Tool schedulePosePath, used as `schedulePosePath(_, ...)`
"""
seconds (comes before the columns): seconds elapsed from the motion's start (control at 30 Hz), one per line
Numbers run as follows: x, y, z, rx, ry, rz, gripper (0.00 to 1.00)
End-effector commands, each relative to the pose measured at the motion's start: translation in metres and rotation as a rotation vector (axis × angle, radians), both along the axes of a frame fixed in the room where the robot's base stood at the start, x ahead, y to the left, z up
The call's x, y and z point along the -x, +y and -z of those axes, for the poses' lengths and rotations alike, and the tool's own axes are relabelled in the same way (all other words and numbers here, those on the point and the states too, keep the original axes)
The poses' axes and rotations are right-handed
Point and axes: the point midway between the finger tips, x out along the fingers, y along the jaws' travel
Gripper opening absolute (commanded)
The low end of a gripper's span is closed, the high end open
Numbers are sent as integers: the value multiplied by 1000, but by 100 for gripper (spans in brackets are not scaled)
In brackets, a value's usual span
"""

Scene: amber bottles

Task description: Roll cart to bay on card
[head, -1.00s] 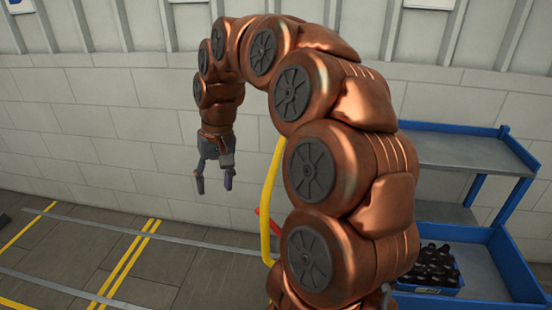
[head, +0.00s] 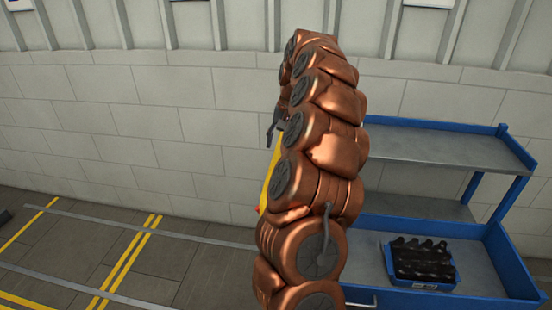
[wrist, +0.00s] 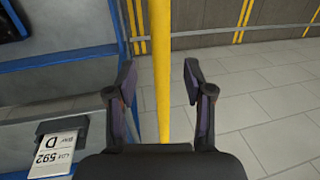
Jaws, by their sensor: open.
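The cart (head: 445,150) is blue with grey shelves and stands at the right in the head view, partly hidden by my arm. Its blue frame also fills the left of the wrist view (wrist: 75,65). A yellow upright bar (wrist: 161,35) beside the cart runs between the open fingers of my gripper (wrist: 160,75); I cannot tell whether they touch it. The bar shows partly behind my arm in the head view (head: 270,180). A white card (wrist: 52,153) in a dark holder on the cart appears upside down and reads lot 592, Bay D.
A blue crate (head: 428,284) with several dark bottles sits on the cart's lower shelf. A pale block wall (head: 130,120) runs behind.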

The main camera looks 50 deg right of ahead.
Motion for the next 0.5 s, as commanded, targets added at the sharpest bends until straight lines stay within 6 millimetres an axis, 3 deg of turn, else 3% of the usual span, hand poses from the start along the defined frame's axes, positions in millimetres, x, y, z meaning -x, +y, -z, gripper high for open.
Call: schedulePosePath(0.5,-9,7,54,0,-1,-1,52)
